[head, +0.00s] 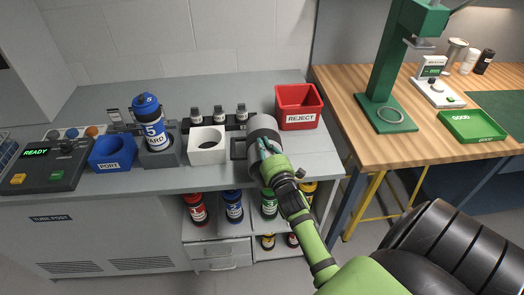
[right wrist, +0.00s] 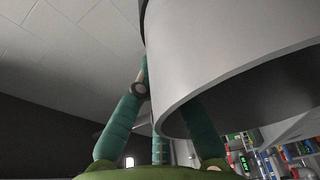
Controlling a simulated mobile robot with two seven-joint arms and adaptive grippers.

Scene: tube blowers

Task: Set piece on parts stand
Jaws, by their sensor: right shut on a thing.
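A grey, hollow cylindrical piece (head: 263,126) is in my right gripper (head: 266,150), over the right part of the grey counter. In the right wrist view the piece (right wrist: 225,50) fills the upper right, with its curved rim towards me. My right gripper's teal fingers (right wrist: 152,95) are shut on its wall. A dark square frame (head: 238,147) on the counter, which may be the parts stand, shows just left of the piece. The piece and gripper hide part of it, and I cannot tell whether they touch. My left gripper is not in view.
A red REJECT bin (head: 298,107) is close on the right. Small dark-capped bottles (head: 218,114) stand behind. Farther left are a blue-and-white canister (head: 150,125) and a blue PORT bin (head: 112,153).

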